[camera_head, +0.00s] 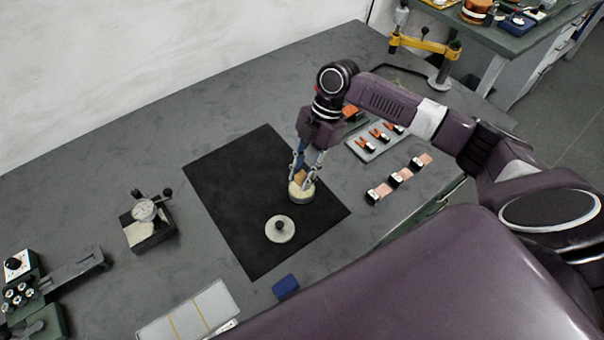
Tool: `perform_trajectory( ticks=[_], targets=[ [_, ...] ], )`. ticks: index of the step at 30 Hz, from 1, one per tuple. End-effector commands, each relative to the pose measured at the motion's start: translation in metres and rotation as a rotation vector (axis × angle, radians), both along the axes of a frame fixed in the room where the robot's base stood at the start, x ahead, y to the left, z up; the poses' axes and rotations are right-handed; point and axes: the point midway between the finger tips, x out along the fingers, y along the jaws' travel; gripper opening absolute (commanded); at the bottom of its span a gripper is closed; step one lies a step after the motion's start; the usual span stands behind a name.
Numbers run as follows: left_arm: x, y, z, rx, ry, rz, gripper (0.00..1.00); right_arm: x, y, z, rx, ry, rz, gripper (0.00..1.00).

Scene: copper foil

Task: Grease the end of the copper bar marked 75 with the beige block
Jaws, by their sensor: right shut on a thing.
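My right gripper (305,164) points down over the black mat and is shut on the small beige block (300,177). The fingers partly hide the block. Its lower end is at the mouth of a small round pale tin (301,195); I cannot tell whether it touches what is inside. Three short copper bars with black-and-white parts lie in a slanting row right of the mat: a near one (378,192), a middle one (401,177) and a far one (422,161). Their marks are too small to read. My left gripper is not in view.
A round pale lid with a dark knob (280,229) lies on the black mat (232,190). A grey tray with orange-and-black pieces (366,149) is behind the bars. A dial gauge (145,212), a blue block (286,286) and a pale case (188,313) stand left and in front.

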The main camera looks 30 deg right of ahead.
Motion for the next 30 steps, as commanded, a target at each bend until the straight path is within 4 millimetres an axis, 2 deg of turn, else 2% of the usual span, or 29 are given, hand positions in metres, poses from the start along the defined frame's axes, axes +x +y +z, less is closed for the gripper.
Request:
perform_trajectory(
  ticks=[1,15,30],
  targets=[
    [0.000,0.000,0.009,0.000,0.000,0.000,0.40,0.000,0.000,0.009,0.000,0.000,0.000,0.03],
    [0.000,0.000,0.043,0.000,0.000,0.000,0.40,0.000,0.000,0.044,0.000,-0.001,0.001,0.03],
    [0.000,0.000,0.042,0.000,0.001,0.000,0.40,0.000,0.000,0.044,0.001,-0.002,0.000,0.03]
  ],
)
